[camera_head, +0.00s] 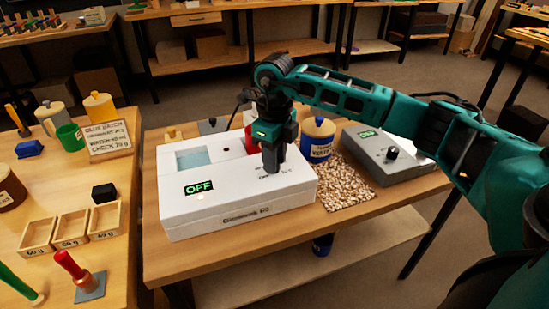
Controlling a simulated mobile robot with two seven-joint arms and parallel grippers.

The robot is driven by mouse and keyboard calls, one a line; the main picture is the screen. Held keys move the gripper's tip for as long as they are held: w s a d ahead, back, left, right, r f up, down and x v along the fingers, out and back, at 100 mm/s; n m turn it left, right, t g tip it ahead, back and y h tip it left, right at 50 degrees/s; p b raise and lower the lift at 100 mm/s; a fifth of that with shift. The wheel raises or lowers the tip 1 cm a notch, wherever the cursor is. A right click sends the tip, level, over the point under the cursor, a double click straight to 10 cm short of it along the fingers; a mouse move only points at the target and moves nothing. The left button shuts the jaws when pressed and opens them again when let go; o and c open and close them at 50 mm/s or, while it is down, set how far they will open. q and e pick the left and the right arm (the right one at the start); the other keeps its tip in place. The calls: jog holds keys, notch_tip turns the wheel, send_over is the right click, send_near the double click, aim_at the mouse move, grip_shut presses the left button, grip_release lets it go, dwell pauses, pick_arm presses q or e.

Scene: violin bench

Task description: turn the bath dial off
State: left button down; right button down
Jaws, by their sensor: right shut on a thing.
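The white bath box (235,192) stands on the wooden bench, with a pale window at its back left. Its small display (198,187) reads OFF in green. My right gripper (271,168) points straight down onto the right part of the box's top. It is shut on the bath dial, which the fingers hide almost wholly. Small print shows on the top beside the fingers. My left gripper is not in view.
A grey box (385,165) with a black knob (392,153) and its own OFF display stands to the right. A blue jar (318,140), a red object (251,137) and a granule-covered mat (343,183) are close by. Wooden trays (73,223) sit on the left table.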

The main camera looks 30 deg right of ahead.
jog(key=n, duration=0.3)
jog(key=shift+w+n+b, duration=0.1)
jog(key=shift+n+b, duration=0.2)
jog(key=shift+n, duration=0.1)
jog(key=n, duration=0.3)
jog(key=shift+n+b, duration=0.3)
jog(key=n+b, duration=0.1)
jog(key=n, duration=0.4)
jog(key=shift+w, duration=0.1)
jog(key=n, duration=0.5)
jog(key=shift+n+b, duration=0.35)
jog(key=shift+n, duration=0.05)
jog(key=n, duration=0.3)
jog(key=shift+w+n, duration=0.1)
jog(key=shift+n, duration=0.2)
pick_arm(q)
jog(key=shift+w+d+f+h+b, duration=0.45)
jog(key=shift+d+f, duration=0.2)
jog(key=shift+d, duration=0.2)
pick_arm(e)
jog(key=shift+n, duration=1.6)
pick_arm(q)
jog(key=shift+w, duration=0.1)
pick_arm(e)
jog(key=c, duration=0.8)
grip_release()
jog(key=shift+r, duration=0.15)
